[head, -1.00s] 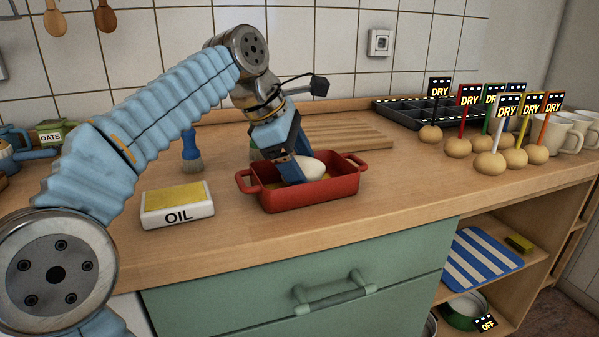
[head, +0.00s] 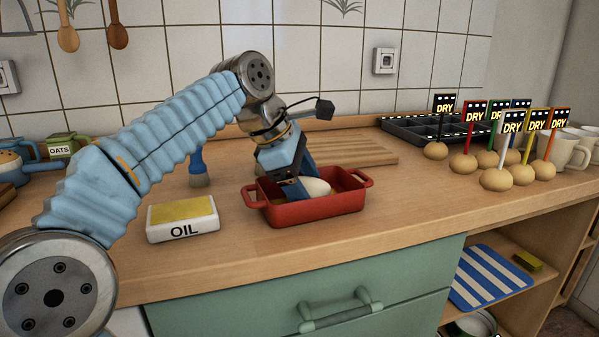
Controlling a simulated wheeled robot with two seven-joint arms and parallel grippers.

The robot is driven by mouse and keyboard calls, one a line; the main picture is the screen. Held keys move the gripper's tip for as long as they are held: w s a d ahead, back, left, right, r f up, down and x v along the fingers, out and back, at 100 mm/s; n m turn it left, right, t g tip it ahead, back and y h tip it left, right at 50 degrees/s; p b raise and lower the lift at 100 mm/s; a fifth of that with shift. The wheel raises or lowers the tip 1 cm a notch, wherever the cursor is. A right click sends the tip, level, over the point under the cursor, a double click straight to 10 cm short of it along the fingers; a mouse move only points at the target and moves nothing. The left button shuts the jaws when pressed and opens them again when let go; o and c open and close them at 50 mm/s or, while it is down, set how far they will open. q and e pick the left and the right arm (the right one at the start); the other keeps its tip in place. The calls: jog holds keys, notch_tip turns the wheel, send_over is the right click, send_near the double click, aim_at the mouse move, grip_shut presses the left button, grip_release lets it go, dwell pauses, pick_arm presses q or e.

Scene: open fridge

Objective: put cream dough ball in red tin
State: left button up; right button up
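The cream dough ball (head: 318,187) is inside the red tin (head: 318,208), low between its walls. The red tin is rectangular with two side handles and stands on the wooden counter. My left gripper (head: 302,182) reaches down into the tin from the upper left, with its fingers on either side of the ball, shut on it. The fingers hide the ball's left part, and the front wall hides its underside, so I cannot tell whether it touches the tin's floor. My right gripper is not in view.
An oil box (head: 183,218) stands left of the tin, with a blue brush (head: 198,170) behind it. A cutting board (head: 350,150) lies behind the tin. Several dough balls with DRY flags (head: 495,179) and a dark compartment tray (head: 425,130) are at right. The counter's front right is clear.

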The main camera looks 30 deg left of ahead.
pick_arm(q)
jog(key=p+v, duration=0.2)
jog(key=v, duration=1)
jog(key=shift+w+r, duration=0.1)
jog(key=shift+r, duration=0.05)
